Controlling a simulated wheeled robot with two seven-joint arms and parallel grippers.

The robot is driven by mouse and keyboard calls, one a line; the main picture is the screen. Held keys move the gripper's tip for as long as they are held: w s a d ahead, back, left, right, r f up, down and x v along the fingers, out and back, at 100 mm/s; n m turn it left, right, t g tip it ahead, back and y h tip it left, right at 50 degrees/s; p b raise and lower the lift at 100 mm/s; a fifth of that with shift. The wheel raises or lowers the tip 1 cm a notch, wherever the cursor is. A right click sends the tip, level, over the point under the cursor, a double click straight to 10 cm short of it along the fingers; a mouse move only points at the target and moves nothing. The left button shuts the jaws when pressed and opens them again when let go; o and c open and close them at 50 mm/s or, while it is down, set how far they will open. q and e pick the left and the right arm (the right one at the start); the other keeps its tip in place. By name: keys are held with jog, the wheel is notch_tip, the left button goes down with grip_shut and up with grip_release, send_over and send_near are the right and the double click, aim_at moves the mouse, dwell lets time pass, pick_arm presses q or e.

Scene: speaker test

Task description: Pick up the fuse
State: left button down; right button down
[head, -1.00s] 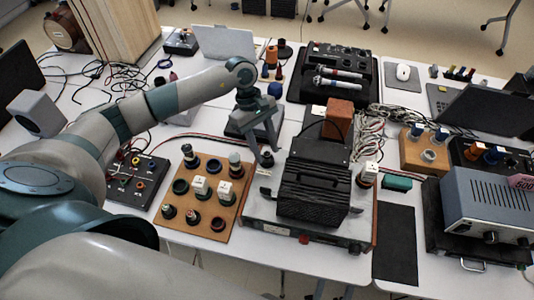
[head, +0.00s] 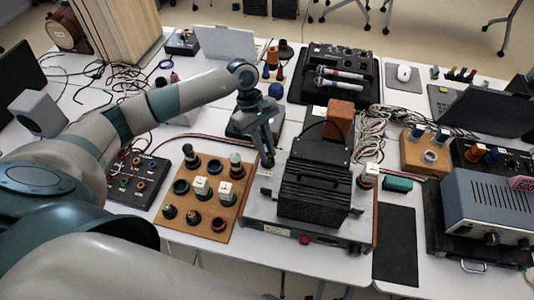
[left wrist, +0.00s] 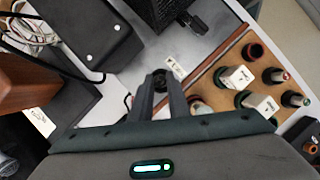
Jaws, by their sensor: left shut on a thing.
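My left gripper (head: 267,160) reaches down from the left arm at the middle of the head view. Its fingers are closed together on a small dark piece, which I take to be the fuse. In the left wrist view the gripper (left wrist: 163,88) points away from the camera, and the dark round end of the fuse (left wrist: 159,75) shows between the fingertips. The fuse is mostly hidden by the fingers. It is by the far left corner of the grey box with black fins, near a small white label (left wrist: 176,68). I cannot tell whether it still touches the surface. My right gripper is not in view.
A wooden board (head: 205,205) with several round holders and white-capped pieces lies left of the gripper. The black finned block (head: 312,190) stands close on the right. A brown block (head: 339,119) and a cable bundle (head: 375,135) stand behind. A black mat (head: 396,245) lies clear.

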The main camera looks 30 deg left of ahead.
pick_arm(q)
jog(key=shift+r, duration=0.1)
jog(key=shift+r+b, duration=0.45)
jog(key=shift+r, duration=0.2)
notch_tip(320, 180, up, 8)
jog(key=b, duration=0.3)
jog(key=shift+r, duration=0.25)
